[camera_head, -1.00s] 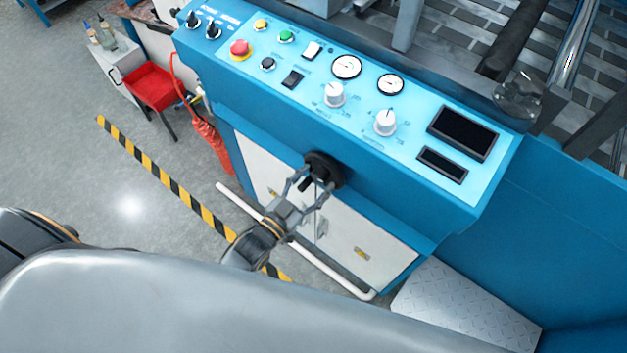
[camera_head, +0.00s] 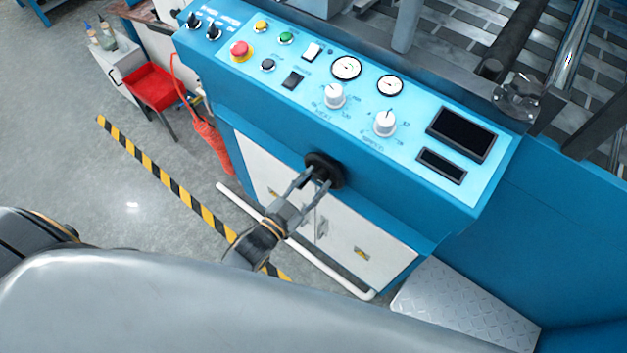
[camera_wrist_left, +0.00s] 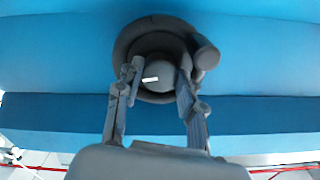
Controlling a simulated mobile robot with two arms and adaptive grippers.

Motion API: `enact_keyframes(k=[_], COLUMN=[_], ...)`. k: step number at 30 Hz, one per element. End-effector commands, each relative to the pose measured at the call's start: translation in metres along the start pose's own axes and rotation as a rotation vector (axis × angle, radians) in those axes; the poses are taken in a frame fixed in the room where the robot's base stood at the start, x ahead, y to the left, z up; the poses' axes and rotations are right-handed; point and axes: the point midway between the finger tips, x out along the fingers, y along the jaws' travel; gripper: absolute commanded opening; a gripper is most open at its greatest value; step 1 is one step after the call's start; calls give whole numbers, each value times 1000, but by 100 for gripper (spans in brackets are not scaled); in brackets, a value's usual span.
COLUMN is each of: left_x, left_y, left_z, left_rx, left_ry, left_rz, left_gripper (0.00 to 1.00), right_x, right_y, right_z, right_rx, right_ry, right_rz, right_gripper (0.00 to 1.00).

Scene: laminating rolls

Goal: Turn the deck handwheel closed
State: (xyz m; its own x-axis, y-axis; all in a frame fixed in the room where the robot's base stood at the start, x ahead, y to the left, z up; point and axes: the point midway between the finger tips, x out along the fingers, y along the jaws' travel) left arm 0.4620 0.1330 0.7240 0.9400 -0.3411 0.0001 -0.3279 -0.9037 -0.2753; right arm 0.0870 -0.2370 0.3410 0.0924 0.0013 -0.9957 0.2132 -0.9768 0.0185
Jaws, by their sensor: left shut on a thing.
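The black handwheel (camera_head: 325,170) sits on the blue front face of the machine, below the control panel. In the left wrist view the handwheel (camera_wrist_left: 126,45) shows a round rim, a hub with a short white mark, and a knob (camera_wrist_left: 206,55) at its upper right. My left gripper (camera_head: 315,182) reaches it from the front. In the left wrist view the left gripper (camera_wrist_left: 158,80) has its fingers on either side of the hub, shut on the handwheel. Part of the wheel is hidden behind the fingers. My right gripper is not in view.
The control panel (camera_head: 300,75) above carries buttons, dials and gauges. White cabinet doors (camera_head: 365,250) lie below the wheel, with a white pipe (camera_head: 335,278) along the floor.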

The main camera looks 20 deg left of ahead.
Motion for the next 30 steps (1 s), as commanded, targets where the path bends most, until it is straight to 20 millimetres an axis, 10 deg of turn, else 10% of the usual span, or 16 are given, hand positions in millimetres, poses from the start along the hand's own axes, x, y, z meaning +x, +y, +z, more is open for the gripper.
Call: enact_keyframes(k=[30], left_x=[0], left_y=[0], left_z=[1], left_rx=[931], left_ry=[-1], left_rz=[0], left_gripper=[7], right_x=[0], right_y=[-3], right_z=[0], right_rx=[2], right_ry=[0], right_rz=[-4], right_gripper=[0])
